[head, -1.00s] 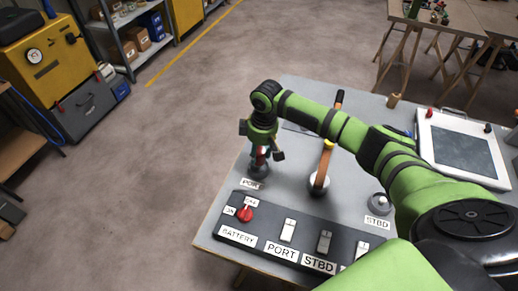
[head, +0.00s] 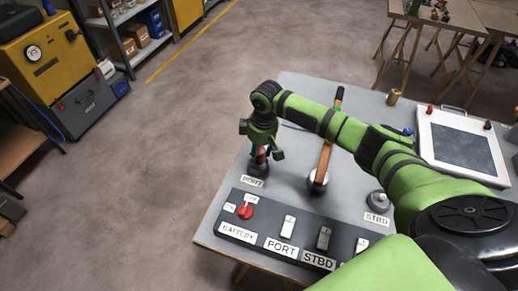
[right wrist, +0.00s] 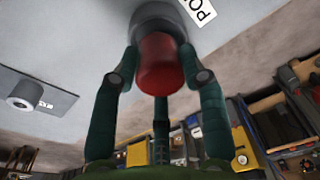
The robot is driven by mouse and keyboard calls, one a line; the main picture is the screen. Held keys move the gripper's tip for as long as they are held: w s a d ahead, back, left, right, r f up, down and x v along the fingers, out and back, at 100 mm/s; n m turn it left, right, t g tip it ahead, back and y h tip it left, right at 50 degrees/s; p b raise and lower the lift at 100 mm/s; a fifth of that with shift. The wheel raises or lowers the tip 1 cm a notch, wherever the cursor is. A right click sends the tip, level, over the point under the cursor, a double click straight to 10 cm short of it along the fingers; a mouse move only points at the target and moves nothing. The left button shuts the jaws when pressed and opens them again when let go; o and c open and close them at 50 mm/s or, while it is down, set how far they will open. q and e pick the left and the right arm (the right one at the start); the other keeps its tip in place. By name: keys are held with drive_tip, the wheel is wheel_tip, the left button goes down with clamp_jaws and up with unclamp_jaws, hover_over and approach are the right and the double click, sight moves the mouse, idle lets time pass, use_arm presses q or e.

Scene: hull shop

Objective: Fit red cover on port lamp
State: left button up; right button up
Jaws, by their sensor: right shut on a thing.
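The red cover (right wrist: 160,65) is between the fingers of my right gripper (right wrist: 160,80) in the right wrist view. The gripper is shut on it. The cover's far end meets the grey port lamp base (right wrist: 158,18), in line with it; I cannot tell whether it is fully seated. In the head view my right gripper (head: 262,153) points down over the port lamp (head: 257,168), behind the PORT label (head: 253,181). The red cover shows only partly there, between the fingers. My left gripper is not in view.
The switch panel (head: 267,240) with a red battery knob (head: 245,211) lies along the table's near edge. An upright lever with a brown handle (head: 325,155) stands right of the gripper. The STBD lamp (head: 378,199) and a framed dark screen (head: 462,145) are farther right.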

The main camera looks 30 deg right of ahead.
drive_tip(key=shift+f, duration=1.05)
idle(0.7)
drive_tip(key=shift+f, duration=0.3)
idle(0.5)
drive_tip(key=o, duration=1.4)
drive_tip(key=shift+r, duration=0.1)
drive_tip(key=shift+r+p, duration=3.95)
drive_tip(key=shift+p, duration=0.45)
